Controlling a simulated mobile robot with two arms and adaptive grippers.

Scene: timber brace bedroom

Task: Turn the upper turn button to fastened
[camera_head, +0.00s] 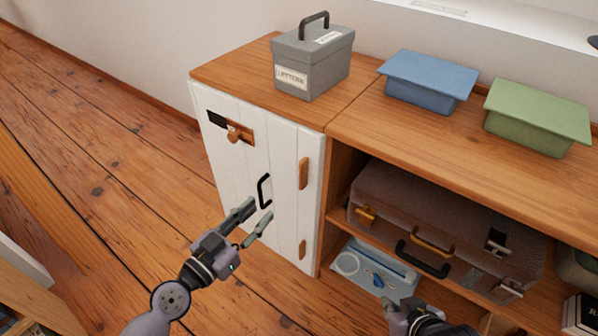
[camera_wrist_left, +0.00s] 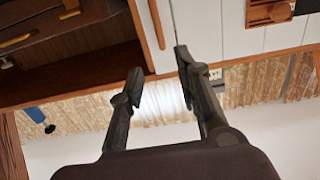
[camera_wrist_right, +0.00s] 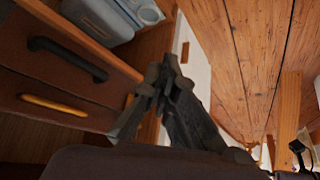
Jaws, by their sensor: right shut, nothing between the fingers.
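The upper turn button (camera_head: 303,173) is a small orange-brown wooden bar near the right edge of the white cabinet door (camera_head: 232,165). It stands upright, its long side along the door's edge. A similar lower turn button (camera_head: 302,249) sits below it, also upright. My right gripper (camera_wrist_right: 166,70) is shut and empty, near the open shelf.
A wooden latch with a dark plate (camera_head: 217,119) is at the door's upper left. A grey letters box (camera_head: 312,65), a blue box (camera_head: 425,85) and a green box (camera_head: 530,118) stand on top. A brown suitcase (camera_head: 450,215) and a pale blue tray (camera_head: 400,289) fill the open shelves.

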